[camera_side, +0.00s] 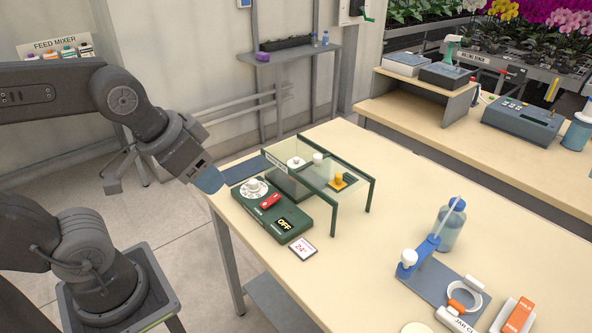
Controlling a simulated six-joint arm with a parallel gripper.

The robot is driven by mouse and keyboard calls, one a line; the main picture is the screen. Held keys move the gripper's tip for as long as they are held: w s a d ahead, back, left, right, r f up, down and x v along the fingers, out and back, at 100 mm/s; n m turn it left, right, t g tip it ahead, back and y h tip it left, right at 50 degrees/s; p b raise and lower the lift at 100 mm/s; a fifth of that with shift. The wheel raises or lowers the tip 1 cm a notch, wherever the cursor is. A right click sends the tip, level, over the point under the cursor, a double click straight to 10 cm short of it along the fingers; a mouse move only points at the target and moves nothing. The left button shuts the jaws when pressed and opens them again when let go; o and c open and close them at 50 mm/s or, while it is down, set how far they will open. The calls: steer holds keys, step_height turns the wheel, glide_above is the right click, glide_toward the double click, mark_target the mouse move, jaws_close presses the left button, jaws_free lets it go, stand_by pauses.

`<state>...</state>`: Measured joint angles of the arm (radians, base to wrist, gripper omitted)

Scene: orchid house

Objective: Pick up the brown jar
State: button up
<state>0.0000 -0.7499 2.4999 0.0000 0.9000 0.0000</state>
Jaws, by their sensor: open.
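I cannot make out a brown jar in this view. My gripper (208,179) is at the left, its blue tip pointing down to the right, just off the table's left corner. It holds nothing that I can see, and the gap between its fingers is hard to make out. A small yellow-orange item (338,181) stands under or on the green-framed glass stand (371,181), with small white pieces beside it. A blue-tinted bottle (450,226) stands upright on the right part of the table.
A green control box (280,237) marked OFF, with a white dial, sits near the left edge, a small card (303,249) beside it. A blue clamp-like fixture (428,246), a white ring and orange-marked items crowd the front right. The bare table (350,275) lies between.

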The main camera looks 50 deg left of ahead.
steer(key=shift+o, duration=0.5)
steer(key=o, duration=0.6)
steer(key=shift+c, duration=0.2)
steer(key=w+a+r+m+g, duration=0.1)
steer(key=w+a+r+m, duration=0.15)
steer(key=w, duration=0.35)
steer(key=w+a+r+m+g, duration=0.1)
steer(key=w+m, duration=0.2)
steer(key=w, duration=0.3)
steer(key=m+g, duration=0.4)
steer(key=m, duration=0.8)
glide_above(296, 163)
step_height(296, 163, down, 14)
steer(key=shift+m, duration=0.35)
steer(key=f, duration=0.8)
steer(key=shift+w+a+f, duration=0.2)
steer(key=shift+w+f, duration=0.05)
steer(key=shift+a+f, duration=0.1)
steer(key=shift+f, duration=2.75)
